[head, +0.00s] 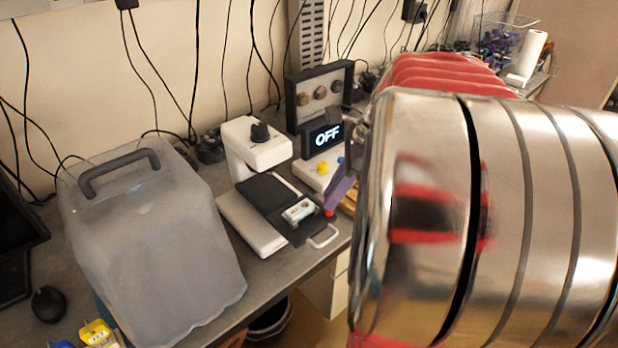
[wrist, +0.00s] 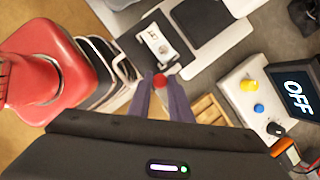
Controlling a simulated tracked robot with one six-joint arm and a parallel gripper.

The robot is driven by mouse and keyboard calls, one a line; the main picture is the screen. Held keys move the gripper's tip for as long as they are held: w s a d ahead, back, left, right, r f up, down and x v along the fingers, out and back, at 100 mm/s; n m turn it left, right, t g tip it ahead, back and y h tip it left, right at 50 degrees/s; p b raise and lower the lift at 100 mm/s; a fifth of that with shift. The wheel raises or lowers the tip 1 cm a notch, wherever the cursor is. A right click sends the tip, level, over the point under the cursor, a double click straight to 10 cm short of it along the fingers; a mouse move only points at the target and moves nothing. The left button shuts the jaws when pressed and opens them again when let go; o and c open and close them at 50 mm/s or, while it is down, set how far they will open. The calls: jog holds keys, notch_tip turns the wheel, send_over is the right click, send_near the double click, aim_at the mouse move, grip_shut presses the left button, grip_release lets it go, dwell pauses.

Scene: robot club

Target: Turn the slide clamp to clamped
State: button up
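The slide clamp is a small white block (head: 299,211) on the dark stage plate of a white microscope-like device (head: 257,150). The block also shows in the wrist view (wrist: 160,45), with small dark markings I cannot read. A red round knob (wrist: 160,81) sits beside the plate's edge, and shows in the head view (head: 329,213). My gripper (wrist: 161,84) has purple fingers, held apart, with their tips right at the red knob. Whether they touch it I cannot tell. In the head view, my arm hides most of the gripper.
A control box with an "OFF" display (head: 327,136) and yellow and blue buttons stands close right of the device. A grey covered case (head: 150,240) stands on the left. A red stool (wrist: 55,70) is beside the bench in the wrist view. A white handle (head: 323,237) juts out at the plate's front.

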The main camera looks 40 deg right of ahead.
grip_shut()
jog(key=n, duration=0.1)
jog(key=n+g, duration=0.1)
jog(key=n, duration=0.1)
jog(key=n+y, duration=0.1)
jog(key=n, duration=0.1)
jog(key=shift+w+d+g, duration=0.1)
jog(key=shift+w+g, duration=0.15)
jog(key=shift+g, duration=0.15)
jog(key=n+g, duration=0.1)
jog(key=n, duration=0.4)
jog(key=shift+w+g, duration=0.1)
jog(key=shift+g, duration=0.3)
jog(key=o, duration=0.5)
grip_release()
jog(key=shift+o, duration=0.2)
jog(key=shift+r, duration=0.1)
jog(key=v, duration=1.3)
jog(key=shift+d+r, duration=0.2)
jog(key=shift+d, duration=0.05)
